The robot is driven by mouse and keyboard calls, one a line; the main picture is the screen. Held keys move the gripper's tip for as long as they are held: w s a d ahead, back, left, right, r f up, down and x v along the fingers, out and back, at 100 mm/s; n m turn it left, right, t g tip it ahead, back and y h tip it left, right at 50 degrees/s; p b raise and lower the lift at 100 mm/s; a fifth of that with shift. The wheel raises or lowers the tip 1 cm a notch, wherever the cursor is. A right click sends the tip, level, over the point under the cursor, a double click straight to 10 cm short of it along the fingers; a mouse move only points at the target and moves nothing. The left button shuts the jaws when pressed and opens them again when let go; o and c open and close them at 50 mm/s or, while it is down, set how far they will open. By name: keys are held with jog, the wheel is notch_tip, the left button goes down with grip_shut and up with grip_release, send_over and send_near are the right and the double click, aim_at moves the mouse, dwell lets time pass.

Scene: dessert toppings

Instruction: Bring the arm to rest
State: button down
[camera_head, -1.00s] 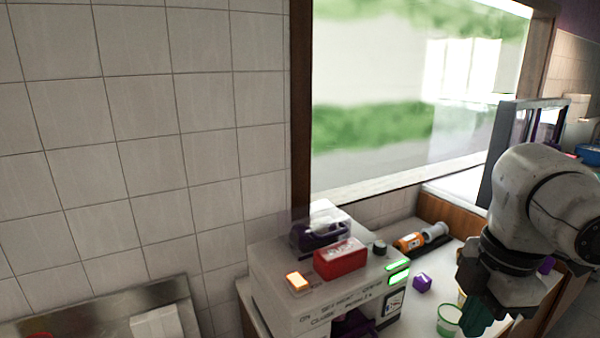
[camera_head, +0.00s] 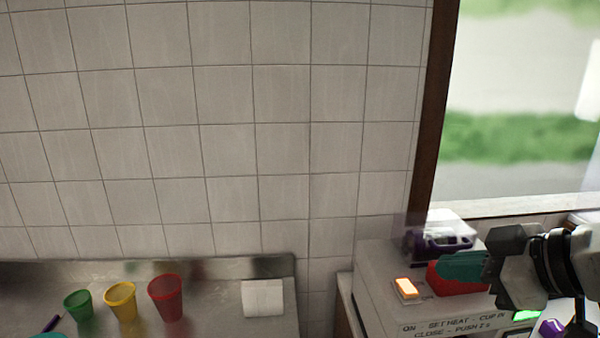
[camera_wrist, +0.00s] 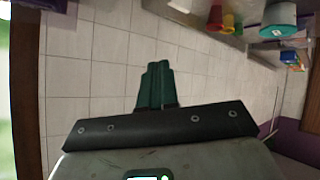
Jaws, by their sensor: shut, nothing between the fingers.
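My gripper (camera_head: 466,267) reaches in from the right edge in the head view. Its teal fingers are together and empty, pointing left. They show in front of the red block on top of the white machine (camera_head: 385,268) and hide part of it. I cannot tell how far apart they are. In the wrist view my gripper (camera_wrist: 157,72) shows its dark green fingers pressed side by side, with tiled wall beyond them and nothing between them.
A steel counter (camera_head: 215,300) at the lower left holds a green cup (camera_head: 78,305), a yellow cup (camera_head: 121,301), a red cup (camera_head: 166,298) and a white block (camera_head: 262,298). A dark window frame (camera_head: 436,110) stands right of the tiled wall. Clear space lies before the wall.

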jog(key=s+a+f+m+g+h+b, duration=0.1)
jog(key=s+f+m, duration=0.2)
jog(key=f, duration=0.6)
jog(key=s+a+f+m+g, duration=0.1)
jog(key=s+f+m, duration=0.15)
jog(key=f, duration=0.65)
jog(key=s+a+f+m+h+b, duration=0.1)
jog(key=s+f+m, duration=0.15)
jog(key=f, duration=0.75)
jog(key=s+d+f+m+g+h, duration=0.1)
jog(key=s+d+f+g+h, duration=0.1)
jog(key=s+f, duration=0.5)
jog(key=s+d+f+m+g+h, duration=0.1)
jog(key=s+d+f+g, duration=0.3)
jog(key=s+f, duration=0.4)
jog(key=s+h, duration=0.1)
jog(key=s, duration=0.4)
jog(key=shift+s+d+m+b, duration=0.25)
jog(key=shift+d+m+b, duration=0.05)
jog(key=shift+d+m, duration=0.1)
jog(key=shift+a, duration=0.1)
